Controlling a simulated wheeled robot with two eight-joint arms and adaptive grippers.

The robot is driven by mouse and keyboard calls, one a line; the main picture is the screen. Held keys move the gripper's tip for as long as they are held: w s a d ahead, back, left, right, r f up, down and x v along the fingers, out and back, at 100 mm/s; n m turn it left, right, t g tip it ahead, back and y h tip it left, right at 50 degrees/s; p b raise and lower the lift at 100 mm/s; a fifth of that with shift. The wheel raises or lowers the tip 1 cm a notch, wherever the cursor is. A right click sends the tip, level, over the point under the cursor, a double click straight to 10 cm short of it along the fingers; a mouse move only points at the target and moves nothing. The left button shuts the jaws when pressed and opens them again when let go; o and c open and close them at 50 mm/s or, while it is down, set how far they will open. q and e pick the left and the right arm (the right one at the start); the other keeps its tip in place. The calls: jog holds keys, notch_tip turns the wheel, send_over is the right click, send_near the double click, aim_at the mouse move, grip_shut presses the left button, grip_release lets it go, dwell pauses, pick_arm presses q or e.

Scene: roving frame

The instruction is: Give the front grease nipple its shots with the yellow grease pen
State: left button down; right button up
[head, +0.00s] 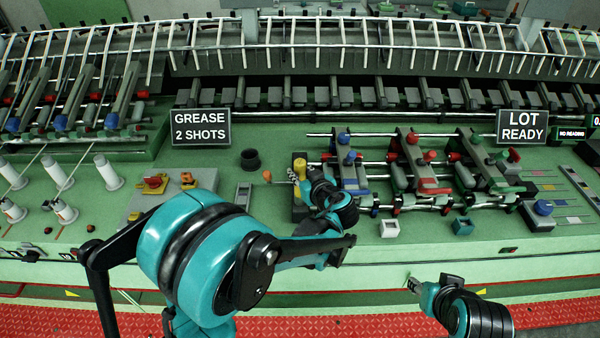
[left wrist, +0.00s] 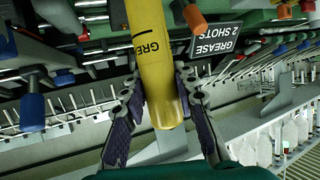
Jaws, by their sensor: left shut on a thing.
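The yellow grease pen (head: 299,167) stands roughly upright at the left end of the roller unit in the head view. My left gripper (head: 312,187) is at it, partly covered by its own wrist. In the left wrist view the pen (left wrist: 155,60) lies between the two dark fingers of my left gripper (left wrist: 157,88), which are closed on it. Part of its lettering shows. My right gripper (head: 415,285) is low at the front edge, away from the pen; its jaws are too small to judge. I cannot make out the front grease nipple.
A sign (head: 201,127) reads "GREASE 2 SHOTS"; another (head: 522,126) reads "LOT READY". A black cup (head: 250,159) stands left of the pen. A white block (head: 390,228) sits near the front edge.

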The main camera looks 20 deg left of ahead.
aim_at(300, 161)
pick_arm(q)
jog(key=shift+f, duration=0.1)
jog(key=shift+r, duration=0.3)
jog(key=shift+f, duration=0.25)
dwell(0.7)
jog(key=shift+r, duration=0.3)
dwell(0.4)
jog(key=shift+r+p, duration=1.75)
jog(key=shift+r, duration=0.75)
